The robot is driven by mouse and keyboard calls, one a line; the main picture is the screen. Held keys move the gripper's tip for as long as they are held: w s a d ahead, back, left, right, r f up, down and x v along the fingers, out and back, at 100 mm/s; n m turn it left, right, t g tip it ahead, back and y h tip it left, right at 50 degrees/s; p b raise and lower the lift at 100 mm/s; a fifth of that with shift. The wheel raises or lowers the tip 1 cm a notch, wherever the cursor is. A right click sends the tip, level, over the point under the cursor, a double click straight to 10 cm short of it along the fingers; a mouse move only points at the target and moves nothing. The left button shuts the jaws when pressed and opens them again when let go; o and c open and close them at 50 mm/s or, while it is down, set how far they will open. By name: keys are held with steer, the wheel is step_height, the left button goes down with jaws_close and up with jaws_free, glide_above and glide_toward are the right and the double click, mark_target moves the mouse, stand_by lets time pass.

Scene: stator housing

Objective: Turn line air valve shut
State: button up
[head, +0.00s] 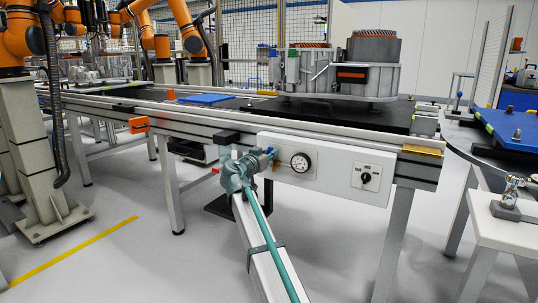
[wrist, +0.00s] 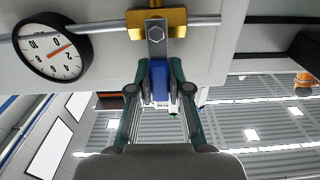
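The line air valve has a brass body (wrist: 157,22) on a thin metal pipe at the top of the wrist view. Its lever has a bare metal end with a bolt and a blue grip (wrist: 159,80). The lever runs across the pipe, pointing down the picture. My gripper (wrist: 160,75), with green fingers, has one finger on each side of the blue grip, close to it. I cannot tell whether both pads touch it. In the head view my gripper (head: 265,158) is at the left part of the panel, hiding much of the valve.
A round pressure gauge (wrist: 53,47) sits beside the valve on the pipe; it also shows in the head view (head: 301,162). A black rotary switch (head: 366,178) is further right on the white panel. The conveyor (head: 300,122) with the stator housing (head: 372,80) stands above.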

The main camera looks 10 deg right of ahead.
steer(key=o, duration=0.4)
steer(key=shift+o, duration=0.2)
steer(key=shift+s, duration=0.1)
steer(key=v, duration=1.2)
